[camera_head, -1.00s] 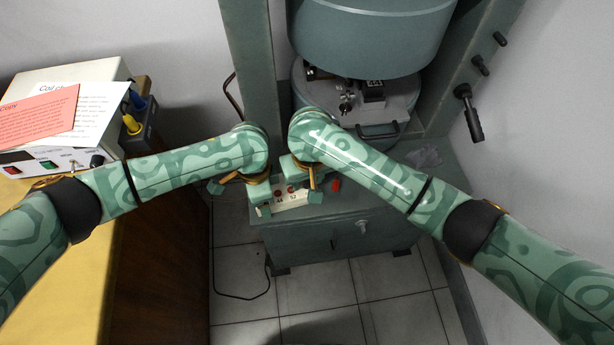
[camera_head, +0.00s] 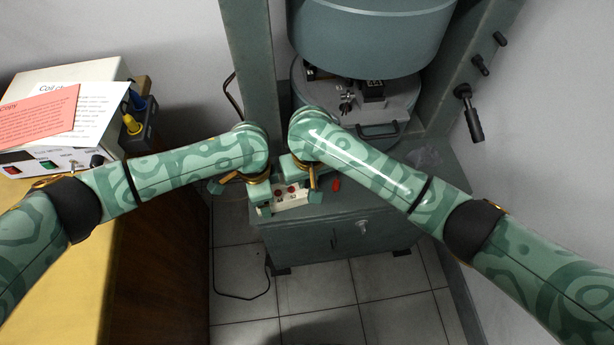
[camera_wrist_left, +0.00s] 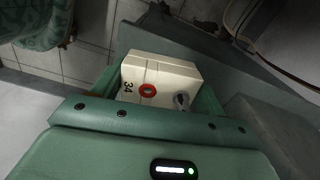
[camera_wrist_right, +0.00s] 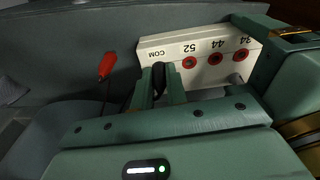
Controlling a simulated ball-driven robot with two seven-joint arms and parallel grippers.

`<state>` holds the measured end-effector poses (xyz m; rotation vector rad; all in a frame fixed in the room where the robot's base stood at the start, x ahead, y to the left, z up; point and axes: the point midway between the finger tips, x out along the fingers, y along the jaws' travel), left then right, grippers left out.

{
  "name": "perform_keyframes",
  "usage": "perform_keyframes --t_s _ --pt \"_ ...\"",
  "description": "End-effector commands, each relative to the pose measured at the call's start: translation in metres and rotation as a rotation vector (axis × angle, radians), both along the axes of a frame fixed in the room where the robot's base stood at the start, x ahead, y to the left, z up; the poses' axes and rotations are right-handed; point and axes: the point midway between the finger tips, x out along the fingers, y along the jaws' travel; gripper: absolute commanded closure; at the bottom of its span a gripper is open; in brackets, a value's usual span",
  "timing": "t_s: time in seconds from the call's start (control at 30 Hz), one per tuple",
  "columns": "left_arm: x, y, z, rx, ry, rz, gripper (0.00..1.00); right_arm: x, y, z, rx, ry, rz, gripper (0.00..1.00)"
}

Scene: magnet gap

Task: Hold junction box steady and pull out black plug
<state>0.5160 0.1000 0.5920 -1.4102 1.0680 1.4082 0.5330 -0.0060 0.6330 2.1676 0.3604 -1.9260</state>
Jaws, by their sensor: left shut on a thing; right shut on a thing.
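The junction box (camera_wrist_right: 198,50) is a white box with red sockets marked 52, 44 and 34 and a COM label. It sits on the grey-green base and also shows in the head view (camera_head: 291,198) and left wrist view (camera_wrist_left: 160,75). My left gripper (camera_head: 259,200) is shut on the box at its 34 end, one finger on each side. My right gripper (camera_wrist_right: 160,86) is shut on the black plug (camera_wrist_right: 158,78) at the COM end. The fingers hide much of the plug, and I cannot tell how deep it sits.
A red-handled item (camera_wrist_right: 107,66) lies on the base beside the box; it also shows in the head view (camera_head: 336,185). The large cylindrical magnet (camera_head: 370,35) stands behind. A dark cable (camera_head: 242,297) loops over the floor.

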Motion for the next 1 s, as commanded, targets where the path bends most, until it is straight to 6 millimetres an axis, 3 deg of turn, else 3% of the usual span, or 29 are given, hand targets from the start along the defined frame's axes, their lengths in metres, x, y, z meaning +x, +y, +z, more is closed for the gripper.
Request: perform_keyframes --t_s 1.0 --pt "0.0 0.001 -0.001 0.002 0.001 0.0 0.59 0.001 0.001 0.016 0.002 -0.003 0.0 1.0"
